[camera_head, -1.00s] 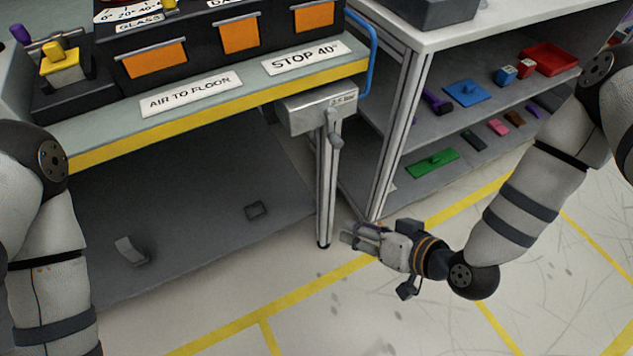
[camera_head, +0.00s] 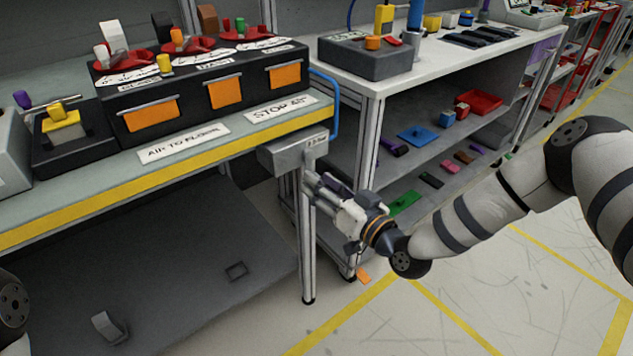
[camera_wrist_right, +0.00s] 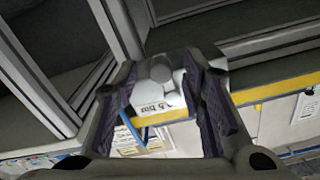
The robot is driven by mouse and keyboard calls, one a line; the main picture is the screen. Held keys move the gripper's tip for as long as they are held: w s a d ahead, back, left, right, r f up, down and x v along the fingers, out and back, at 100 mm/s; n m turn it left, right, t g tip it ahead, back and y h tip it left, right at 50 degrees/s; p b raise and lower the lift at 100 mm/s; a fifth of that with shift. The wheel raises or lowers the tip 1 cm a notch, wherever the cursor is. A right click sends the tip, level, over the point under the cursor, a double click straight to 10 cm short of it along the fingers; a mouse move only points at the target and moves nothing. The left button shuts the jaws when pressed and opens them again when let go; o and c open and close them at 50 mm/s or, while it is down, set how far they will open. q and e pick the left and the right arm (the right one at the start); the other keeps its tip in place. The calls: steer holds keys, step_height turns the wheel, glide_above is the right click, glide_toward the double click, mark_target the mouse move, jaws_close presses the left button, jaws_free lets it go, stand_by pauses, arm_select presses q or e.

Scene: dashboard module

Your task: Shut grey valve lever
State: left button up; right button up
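The grey valve box (camera_head: 285,152) with a pressure label is fixed under the front right corner of the workbench. In the head view its lever is mostly hidden by my right gripper (camera_head: 312,184), which is just below the box. In the right wrist view the box label (camera_wrist_right: 153,106) and the rounded grey lever (camera_wrist_right: 160,73) show between the two fingers of my right gripper (camera_wrist_right: 168,95). The fingers are apart, one on each side of the lever; I cannot tell whether they touch it. My left gripper is out of view.
The workbench's yellow front edge (camera_head: 130,187) runs left of the valve, with a table leg (camera_head: 306,240) beneath it. A blue loop handle (camera_head: 334,105) is beside the corner. A shelf unit (camera_head: 455,135) with small parts stands to the right.

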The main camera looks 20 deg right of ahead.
steer(key=shift+x, duration=0.95)
jaws_close()
